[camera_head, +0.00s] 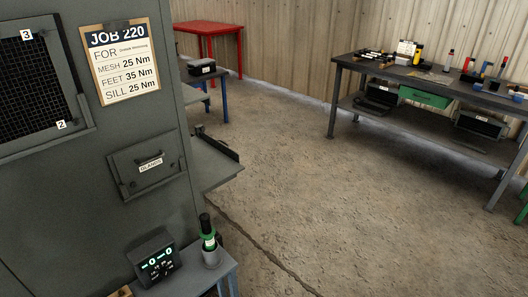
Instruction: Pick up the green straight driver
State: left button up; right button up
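A driver with a green band and a dark upper body (208,236) stands upright in a grey holder (212,257) on a small grey table at the bottom centre-left. It looks like the green straight driver, though its shape is small in the view. Neither of my grippers shows in the head view.
A dark control box (154,259) with lit green displays stands left of the driver. A large grey enclosure (85,200) with a job sheet (123,60) fills the left. A workbench (440,84) with several tools stands back right. The floor between is clear.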

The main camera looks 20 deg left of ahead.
aim_at(207, 232)
jog(key=u, duration=1.25)
jog(key=i+l+u, duration=0.15)
jog(key=i+l, duration=0.15)
jog(key=i+l+u, duration=0.1)
jog(key=i+l, duration=0.2)
jog(key=l, duration=0.15)
jog(key=i+l+u, duration=0.15)
jog(key=l, duration=0.25)
jog(key=i+l+u, duration=0.1)
jog(key=i+l, duration=0.25)
jog(key=l, duration=0.1)
